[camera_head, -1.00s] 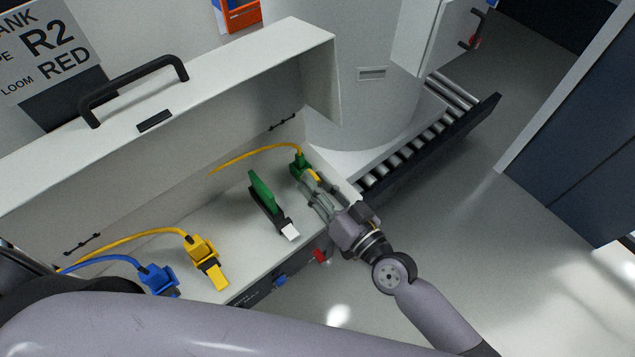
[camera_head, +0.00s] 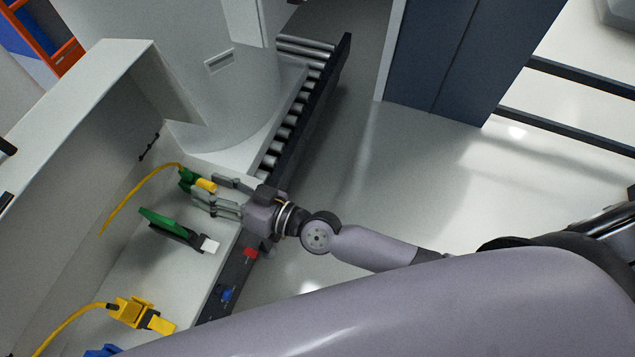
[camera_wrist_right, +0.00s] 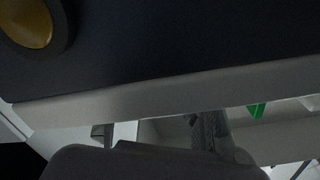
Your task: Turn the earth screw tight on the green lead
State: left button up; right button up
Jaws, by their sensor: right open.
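A green plug (camera_head: 186,178) on a yellow cable (camera_head: 137,193) sits at the far end of the white box's ledge. A small yellow piece (camera_head: 206,185) sticks out of the plug toward my gripper; I cannot tell if it is the earth screw. My right gripper (camera_head: 207,188) is open, its fingers reaching from the right to either side of the yellow piece. I cannot tell whether they touch it. The wrist view is dark, with a small green patch (camera_wrist_right: 257,110) at right. My left gripper is not in view.
A green-and-black lever piece (camera_head: 172,228) stands nearby on the ledge. A yellow plug (camera_head: 130,312) and part of a blue plug (camera_head: 103,351) are nearer. A roller conveyor (camera_head: 296,113) lies behind the gripper. Open floor (camera_head: 400,170) is at right.

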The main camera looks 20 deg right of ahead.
jog(key=shift+f+n, duration=0.1)
jog(key=shift+n, duration=0.5)
jog(key=b+v, duration=0.6)
jog(key=v, duration=1.2)
jog(key=w+d+f+h, duration=0.2)
jog(key=d+f, duration=0.1)
jog(key=f, duration=0.6)
jog(key=w+d+f+h, duration=0.3)
jog(key=d+f, duration=0.1)
jog(key=f, duration=0.5)
jog(key=w+d+f+g+h, duration=0.1)
jog(key=d+f, duration=0.3)
jog(key=f, duration=0.5)
jog(key=shift+w+m+h, duration=0.4)
jog(key=shift+w+h, duration=0.3)
jog(key=shift+w, duration=0.1)
